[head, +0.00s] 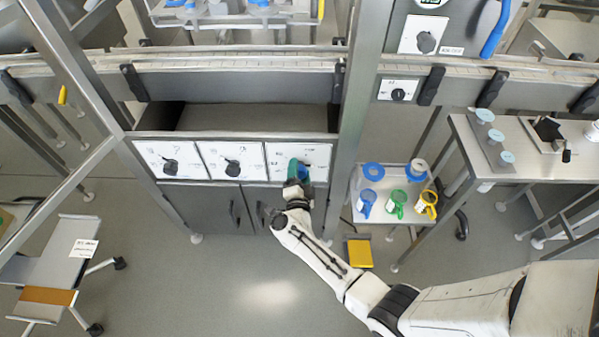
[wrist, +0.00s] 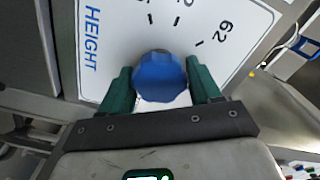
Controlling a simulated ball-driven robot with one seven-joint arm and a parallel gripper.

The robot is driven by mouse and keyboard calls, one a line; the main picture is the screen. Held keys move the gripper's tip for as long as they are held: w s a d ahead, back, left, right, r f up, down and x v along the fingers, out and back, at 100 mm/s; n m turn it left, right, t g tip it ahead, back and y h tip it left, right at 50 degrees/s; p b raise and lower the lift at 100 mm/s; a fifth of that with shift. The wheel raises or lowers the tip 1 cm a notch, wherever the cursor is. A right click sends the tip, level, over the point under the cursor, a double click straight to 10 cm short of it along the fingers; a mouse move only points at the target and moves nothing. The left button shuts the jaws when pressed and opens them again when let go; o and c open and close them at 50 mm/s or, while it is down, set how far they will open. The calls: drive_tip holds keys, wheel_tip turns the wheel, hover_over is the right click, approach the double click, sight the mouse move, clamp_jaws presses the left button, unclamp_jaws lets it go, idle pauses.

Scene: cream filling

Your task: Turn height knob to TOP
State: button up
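The blue height knob (wrist: 158,78) sits on a white panel (wrist: 100,65) marked HEIGHT in blue, with tick marks and a number that reads 62 in the wrist view. The knob's pointer is hidden, so its setting cannot be read. My gripper (wrist: 160,85) has one green finger on each side of the knob, and both appear to touch it. In the head view, my gripper (head: 299,170) is at the rightmost of three white dial panels (head: 283,151) and covers part of the knob.
Two panels with black knobs, left (head: 170,167) and middle (head: 232,168), are beside it. Grey cabinet doors (head: 215,210) are below. A small cart (head: 377,215) with coloured mugs and tape rolls stands to the right, by a metal post (head: 350,130).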

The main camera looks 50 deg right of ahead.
drive_tip(key=c, duration=0.6)
drive_tip(key=shift+s+f+m, duration=0.1)
drive_tip(key=shift+m, duration=0.9)
drive_tip(key=o, duration=1)
drive_tip(key=shift+c, duration=0.2)
drive_tip(key=v, duration=1)
drive_tip(key=shift+s+a, duration=0.25)
drive_tip(key=shift+a, duration=0.05)
